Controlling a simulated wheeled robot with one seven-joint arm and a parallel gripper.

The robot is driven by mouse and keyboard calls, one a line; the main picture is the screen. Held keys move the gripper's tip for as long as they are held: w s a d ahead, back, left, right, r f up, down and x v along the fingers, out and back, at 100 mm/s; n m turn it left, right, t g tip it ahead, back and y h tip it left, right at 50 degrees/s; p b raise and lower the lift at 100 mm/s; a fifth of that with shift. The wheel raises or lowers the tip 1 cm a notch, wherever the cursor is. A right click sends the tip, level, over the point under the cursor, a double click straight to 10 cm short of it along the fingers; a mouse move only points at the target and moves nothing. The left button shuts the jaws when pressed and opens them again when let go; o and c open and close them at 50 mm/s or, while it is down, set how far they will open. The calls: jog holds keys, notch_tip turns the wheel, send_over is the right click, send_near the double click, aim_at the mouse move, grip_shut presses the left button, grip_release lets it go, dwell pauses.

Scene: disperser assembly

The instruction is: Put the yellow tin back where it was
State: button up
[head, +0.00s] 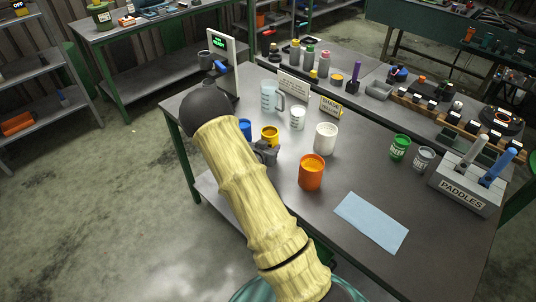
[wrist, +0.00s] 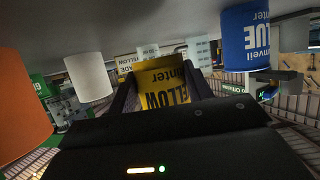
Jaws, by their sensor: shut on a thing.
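The yellow tin (head: 270,134) is upright at the left part of the grey table, just right of the blue tin (head: 245,128). My gripper (head: 266,151) is shut on it from the near side. In the wrist view, which is upside down, the yellow tin (wrist: 165,90) with its YELLOW label sits between the two dark fingers. The blue tin (wrist: 250,40) is beside it, apart from the fingers. I cannot tell whether the yellow tin's base touches the table.
An orange container (head: 311,172) and a white cup (head: 325,138) stand to the right. A white tin (head: 297,118), clear jug (head: 271,96) and SHADE YELLOW card (head: 331,106) are behind. A blue cloth (head: 371,222) and paddle holder (head: 466,188) lie further right.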

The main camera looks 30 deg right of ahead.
jog(key=shift+f, duration=2.05)
jog(key=shift+f, duration=0.1)
jog(key=o, duration=1.1)
jog(key=shift+o, duration=0.2)
jog(key=shift+r+p, duration=0.2)
jog(key=shift+p, duration=0.15)
jog(key=shift+s+a, duration=0.25)
jog(key=shift+a, duration=0.05)
jog(key=b+v, duration=0.2)
jog(key=v, duration=0.9)
jog(key=shift+s, duration=0.15)
